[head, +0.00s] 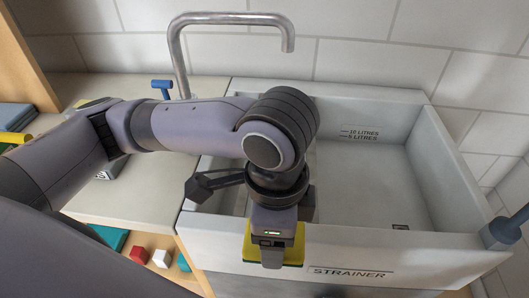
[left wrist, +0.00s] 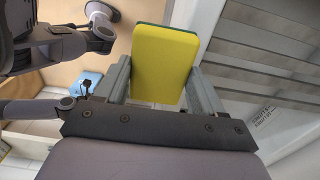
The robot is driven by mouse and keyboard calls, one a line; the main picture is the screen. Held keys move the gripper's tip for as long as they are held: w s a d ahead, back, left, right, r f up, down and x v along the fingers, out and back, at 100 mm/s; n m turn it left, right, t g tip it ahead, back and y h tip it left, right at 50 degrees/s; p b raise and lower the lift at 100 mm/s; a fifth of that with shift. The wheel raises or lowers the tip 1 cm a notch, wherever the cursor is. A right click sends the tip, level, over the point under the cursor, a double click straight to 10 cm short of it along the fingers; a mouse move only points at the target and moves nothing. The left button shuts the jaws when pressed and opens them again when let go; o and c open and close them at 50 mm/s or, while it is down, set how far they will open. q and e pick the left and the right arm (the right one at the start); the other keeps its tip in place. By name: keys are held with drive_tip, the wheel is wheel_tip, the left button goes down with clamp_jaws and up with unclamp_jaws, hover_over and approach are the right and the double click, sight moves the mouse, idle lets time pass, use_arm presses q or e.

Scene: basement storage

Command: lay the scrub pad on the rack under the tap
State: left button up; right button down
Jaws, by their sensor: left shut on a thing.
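The scrub pad, yellow with a green back, is held upright between the two fingers of my left gripper (head: 272,257). Its yellow face (left wrist: 163,60) shows in the left wrist view, and its edge (head: 293,256) shows in the head view at the sink's front wall. The gripper is shut on it. The grey tap (head: 180,50) arches over the back left of the white sink (head: 425,215). A slatted surface (left wrist: 262,70), seemingly the rack, lies right of the pad in the left wrist view. My arm hides most of that area in the head view. My right gripper is out of view.
The sink's front wall is marked STRAINER, and its right basin floor (head: 365,185) is largely clear. A pale counter (head: 125,215) lies left of the sink. Red (head: 139,255) and white (head: 162,258) blocks sit below the counter.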

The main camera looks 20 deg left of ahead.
use_arm(q)
drive_tip(key=shift+w+a, duration=0.15)
drive_tip(key=shift+w, duration=0.1)
drive_tip(key=w+a+f, duration=0.1)
drive_tip(key=w+a, duration=0.1)
drive_tip(key=w, duration=0.6)
drive_tip(key=w+a+f, duration=0.2)
drive_tip(key=w+a, duration=0.1)
drive_tip(key=w, duration=0.5)
drive_tip(key=shift+w+f, duration=0.25)
drive_tip(key=o, duration=1)
drive_tip(key=shift+f, duration=0.15)
wheel_tip(320, 180, up, 12)
drive_tip(key=shift+p, duration=0.35)
